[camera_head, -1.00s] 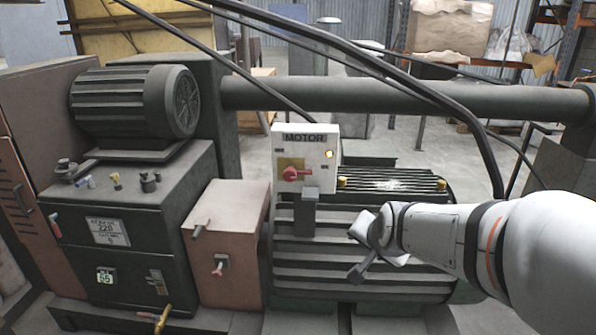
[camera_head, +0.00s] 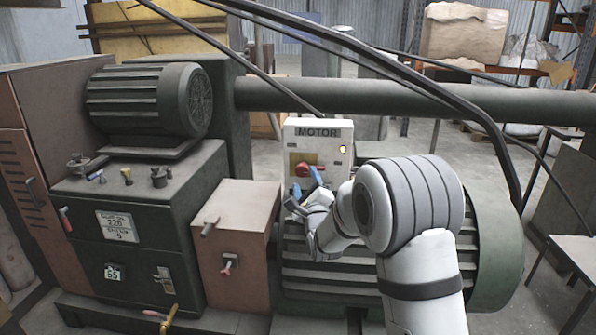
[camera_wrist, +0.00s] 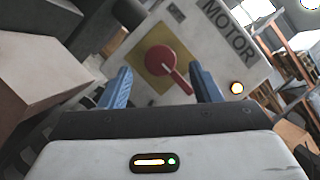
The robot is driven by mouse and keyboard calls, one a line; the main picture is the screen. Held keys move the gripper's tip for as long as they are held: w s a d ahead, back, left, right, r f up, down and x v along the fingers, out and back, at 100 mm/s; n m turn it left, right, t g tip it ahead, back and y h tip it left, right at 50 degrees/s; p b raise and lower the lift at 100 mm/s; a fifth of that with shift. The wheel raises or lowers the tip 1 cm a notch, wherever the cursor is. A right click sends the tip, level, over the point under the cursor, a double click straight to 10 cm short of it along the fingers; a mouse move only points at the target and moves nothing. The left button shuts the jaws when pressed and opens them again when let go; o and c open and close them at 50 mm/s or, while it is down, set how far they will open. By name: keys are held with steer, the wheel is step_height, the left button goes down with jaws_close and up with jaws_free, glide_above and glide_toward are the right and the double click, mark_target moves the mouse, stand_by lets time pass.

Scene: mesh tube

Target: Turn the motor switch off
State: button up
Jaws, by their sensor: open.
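The motor switch is a red rotary knob (camera_head: 303,170) on a yellow plate, on a white box labelled MOTOR (camera_head: 317,133). A lit yellow lamp (camera_head: 343,149) sits at the box's upper right. In the wrist view the red knob (camera_wrist: 161,61) shows between my blue fingertips, its handle slanting down to the right. My gripper (camera_wrist: 160,85) is open, with one finger on each side of the knob. In the head view my gripper (camera_head: 306,186) is in front of the box's lower part. I cannot tell whether a finger touches the handle.
A brown box (camera_head: 235,215) with small levers stands left of the switch box. A dark green machine with a finned motor (camera_head: 145,105) is further left. A thick horizontal pipe (camera_head: 400,97) and black cables (camera_head: 440,88) cross behind and above.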

mark_target(303, 173)
steer(key=shift+p+x, duration=0.45)
steer(key=shift+x, duration=2.35)
steer(key=shift+c, duration=0.4)
